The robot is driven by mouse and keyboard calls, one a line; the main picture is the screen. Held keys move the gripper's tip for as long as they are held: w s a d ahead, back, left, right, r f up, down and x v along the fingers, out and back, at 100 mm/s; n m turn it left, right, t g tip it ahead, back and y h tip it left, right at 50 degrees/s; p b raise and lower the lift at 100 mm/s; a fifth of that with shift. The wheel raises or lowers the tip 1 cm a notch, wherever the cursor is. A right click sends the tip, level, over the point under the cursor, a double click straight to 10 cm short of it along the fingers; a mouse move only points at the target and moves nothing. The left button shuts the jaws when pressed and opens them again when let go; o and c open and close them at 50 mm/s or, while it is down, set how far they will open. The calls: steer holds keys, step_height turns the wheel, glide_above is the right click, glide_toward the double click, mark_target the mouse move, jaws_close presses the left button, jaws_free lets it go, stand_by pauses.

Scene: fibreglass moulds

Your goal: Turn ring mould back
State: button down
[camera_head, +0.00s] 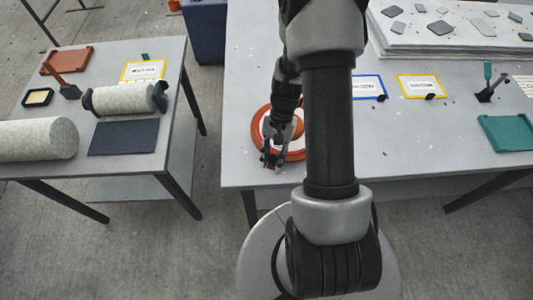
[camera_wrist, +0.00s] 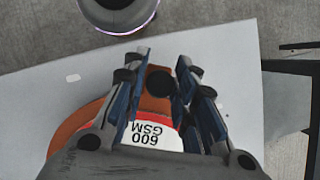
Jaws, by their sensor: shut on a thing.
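The ring mould (camera_head: 257,122) is a round orange-brown piece with a white and red band, lying on the large grey table near its left front corner. It also shows in the wrist view (camera_wrist: 75,130), with a white label reading "600 GSM" (camera_wrist: 150,137), upside down there. My gripper (camera_head: 271,158) points down over its front edge. In the wrist view my gripper's fingers (camera_wrist: 161,70) stand on both sides of a brown part with a dark round knob (camera_wrist: 160,83), shut on the mould. The arm and fingers hide part of it, and the exact contact is hidden.
A teal tray (camera_head: 508,133) lies farther right, and a white slab (camera_head: 400,45) with grey pieces is behind. The left table (camera_head: 165,158) holds rolls and trays, across a floor gap.

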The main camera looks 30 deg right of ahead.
steer(key=shift+s+d+n+g+h+p, duration=0.3)
steer(key=shift+s+d+n+h+p, duration=0.1)
steer(key=shift+s+d+n, duration=0.75)
steer(key=shift+s+d+n+h, duration=0.4)
steer(key=shift+s+d+n, duration=0.55)
steer(key=shift+d+n, duration=0.35)
steer(key=shift+p, duration=0.3)
steer(key=c, duration=1.4)
jaws_free()
steer(key=shift+c, duration=0.2)
steer(key=v, duration=1.2)
steer(key=shift+w, duration=0.25)
steer(key=shift+f, duration=0.1)
